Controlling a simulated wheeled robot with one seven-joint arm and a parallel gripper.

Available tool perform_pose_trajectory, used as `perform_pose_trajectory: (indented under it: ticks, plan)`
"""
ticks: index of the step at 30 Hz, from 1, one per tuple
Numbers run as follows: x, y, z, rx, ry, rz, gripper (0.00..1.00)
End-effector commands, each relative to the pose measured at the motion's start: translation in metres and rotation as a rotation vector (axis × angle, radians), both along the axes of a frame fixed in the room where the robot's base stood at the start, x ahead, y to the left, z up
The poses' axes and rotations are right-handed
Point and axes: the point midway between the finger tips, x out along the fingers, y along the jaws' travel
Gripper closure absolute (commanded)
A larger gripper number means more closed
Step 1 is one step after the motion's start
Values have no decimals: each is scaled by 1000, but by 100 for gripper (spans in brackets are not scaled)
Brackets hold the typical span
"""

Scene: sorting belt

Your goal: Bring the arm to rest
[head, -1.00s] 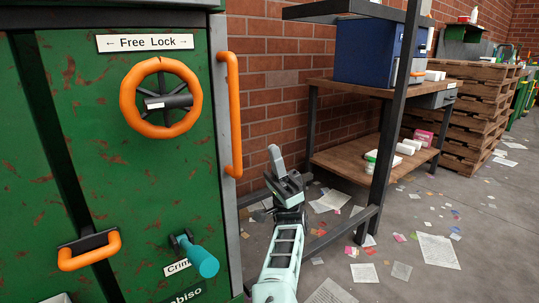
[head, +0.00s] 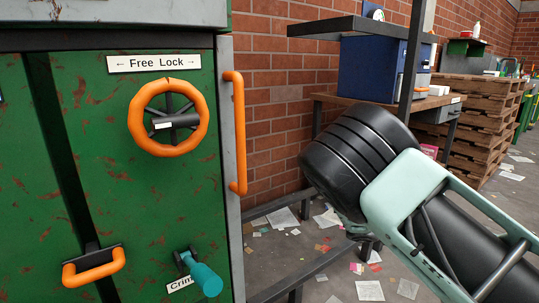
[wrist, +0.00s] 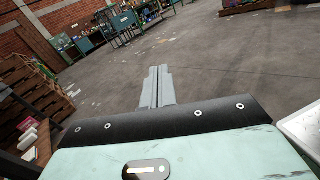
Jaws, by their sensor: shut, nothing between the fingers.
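My gripper (wrist: 158,88) shows in the wrist view, its two grey fingers together and nothing between them. It points out over open grey floor, apart from any object. In the head view my arm's mint and black links fill the lower right, and the gripper itself is out of that picture. The green cabinet (head: 90,150) stands at the left of the head view, with an orange wheel (head: 168,117), an orange vertical bar handle (head: 236,135), an orange pull handle (head: 93,266) and a teal lever knob (head: 206,279).
A shelf bench with a blue box (head: 372,68) stands right of the cabinet, partly hidden by my arm. Stacked wooden pallets (head: 470,105) stand behind it. Papers litter the floor. In the wrist view the floor (wrist: 225,75) ahead is clear, with blue-green workbenches (wrist: 122,28) far off.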

Motion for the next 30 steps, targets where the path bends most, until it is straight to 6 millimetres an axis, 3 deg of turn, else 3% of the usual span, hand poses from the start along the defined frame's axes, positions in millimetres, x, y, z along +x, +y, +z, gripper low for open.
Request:
perform_pose_trajectory:
  ticks: [3,6,10,15,19,24,30]
  plan:
    - [-37,21,-30,281,-83,-70,100]
    - [-66,54,-47,494,-161,-128,100]
    - [-101,106,-50,745,-267,-201,100]
    - [-146,174,-30,1024,-407,-289,100]
    - [-181,216,-6,1190,-509,-343,100]
    - [-217,247,18,1327,-617,-389,100]
    - [-250,265,35,1428,-723,-418,100]
